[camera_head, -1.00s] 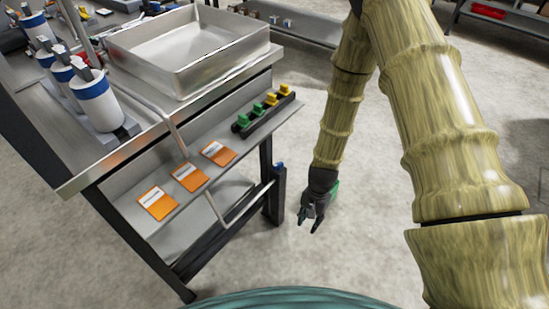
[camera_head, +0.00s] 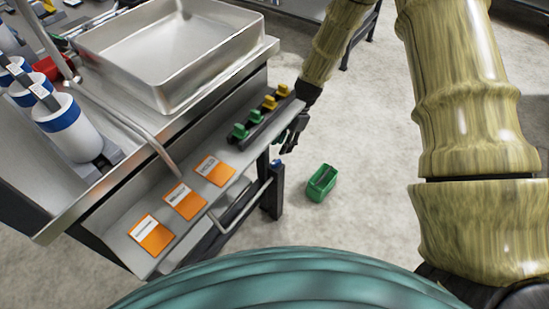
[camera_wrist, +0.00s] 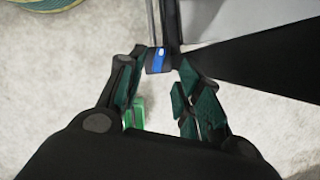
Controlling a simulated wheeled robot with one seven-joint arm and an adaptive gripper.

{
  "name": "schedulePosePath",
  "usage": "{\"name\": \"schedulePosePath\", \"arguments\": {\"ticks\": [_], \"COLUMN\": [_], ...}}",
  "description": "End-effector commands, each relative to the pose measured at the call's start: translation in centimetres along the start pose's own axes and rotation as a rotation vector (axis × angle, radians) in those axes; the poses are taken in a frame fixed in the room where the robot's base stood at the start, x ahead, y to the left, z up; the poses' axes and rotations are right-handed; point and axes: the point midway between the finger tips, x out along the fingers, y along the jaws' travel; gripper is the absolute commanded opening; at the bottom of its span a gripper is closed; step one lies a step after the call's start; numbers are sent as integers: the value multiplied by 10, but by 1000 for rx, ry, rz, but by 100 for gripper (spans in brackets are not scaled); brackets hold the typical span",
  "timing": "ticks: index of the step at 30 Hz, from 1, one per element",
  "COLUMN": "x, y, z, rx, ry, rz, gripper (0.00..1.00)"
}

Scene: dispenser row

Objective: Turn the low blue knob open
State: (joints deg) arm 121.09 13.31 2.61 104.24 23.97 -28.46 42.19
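The low blue knob (camera_head: 277,162) sits on top of a dark post at the right end of the bench, below the shelf. In the wrist view the blue knob (camera_wrist: 158,60) shows just beyond and between the fingertips. My gripper (camera_head: 289,146) is close above the knob, beside the shelf's right end, in the head view. In the wrist view my gripper (camera_wrist: 160,62) is open with its fingers spread, and nothing is held. Whether a finger touches the knob I cannot tell.
Green and yellow knobs (camera_head: 256,117) line the shelf beside my gripper. Orange cards (camera_head: 185,200) lie on the shelf. A metal rail (camera_head: 240,208) runs below it. A green box (camera_head: 321,183) stands on the floor at right, with clear floor around it.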

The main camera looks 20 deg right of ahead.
Motion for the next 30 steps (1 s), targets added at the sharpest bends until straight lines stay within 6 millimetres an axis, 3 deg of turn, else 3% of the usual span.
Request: {"name": "schedulePosePath", "arguments": {"ticks": [6, 15, 29, 30], "x": [39, 77, 86, 86], "y": [1, 1, 1, 1], "z": [0, -1, -1, -1], "rx": [-1, 0, 0, 0], "ry": [0, 0, 1, 1], "rz": [2, 1, -1, -1], "gripper": [35, 35, 35, 31]}}
